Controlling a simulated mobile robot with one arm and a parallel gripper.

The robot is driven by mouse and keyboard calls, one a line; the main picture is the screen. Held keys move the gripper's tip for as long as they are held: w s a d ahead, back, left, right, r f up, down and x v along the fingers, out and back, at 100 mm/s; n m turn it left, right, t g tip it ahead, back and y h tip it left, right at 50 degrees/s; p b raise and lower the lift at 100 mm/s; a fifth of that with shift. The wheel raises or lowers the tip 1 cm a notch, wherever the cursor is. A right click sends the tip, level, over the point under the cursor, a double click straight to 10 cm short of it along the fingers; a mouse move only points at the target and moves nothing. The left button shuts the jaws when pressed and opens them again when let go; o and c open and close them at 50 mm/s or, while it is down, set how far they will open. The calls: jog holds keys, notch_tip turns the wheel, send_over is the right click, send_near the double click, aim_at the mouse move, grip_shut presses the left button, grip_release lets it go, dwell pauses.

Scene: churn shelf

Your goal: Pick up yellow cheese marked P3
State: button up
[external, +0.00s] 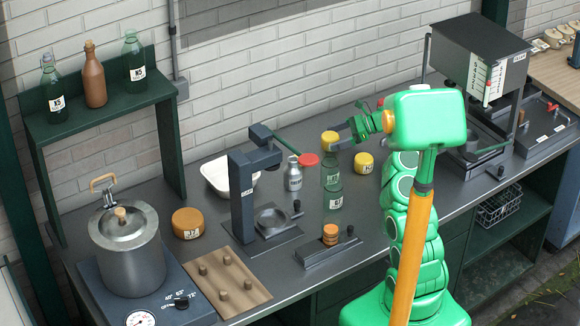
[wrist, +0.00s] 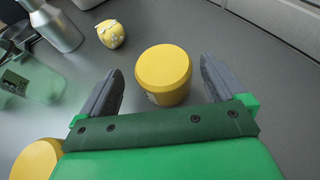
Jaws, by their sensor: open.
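A yellow round cheese (wrist: 163,72) stands on the grey counter ahead of my gripper (wrist: 160,88), between the lines of its two dark fingers. The fingers are open, with nothing gripped. The same cheese seems to show in the external view (external: 330,138), just left of my gripper (external: 345,142), partly hidden by it. Its pale label is mostly hidden in the wrist view, and I cannot read P3 on it. A second yellow cheese (external: 364,162) stands nearer the counter's front; a yellow round (wrist: 38,160) at the lower left of the wrist view looks like it.
A clear green bottle (external: 332,187) and a metal flask (external: 293,174) stand nearby. A small yellow lump with white patches (wrist: 110,34) lies beside the flask in the wrist view. A dark press (external: 243,195) and an orange cheese (external: 188,222) are further left. The wall runs behind.

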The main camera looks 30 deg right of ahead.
aim_at(324, 142)
jog(key=x, duration=0.4)
jog(key=shift+w+a+f, duration=0.1)
jog(key=shift+w+f, duration=0.05)
jog(key=shift+w, duration=0.1)
jog(key=c, duration=1.1)
jog(key=shift+c, duration=0.2)
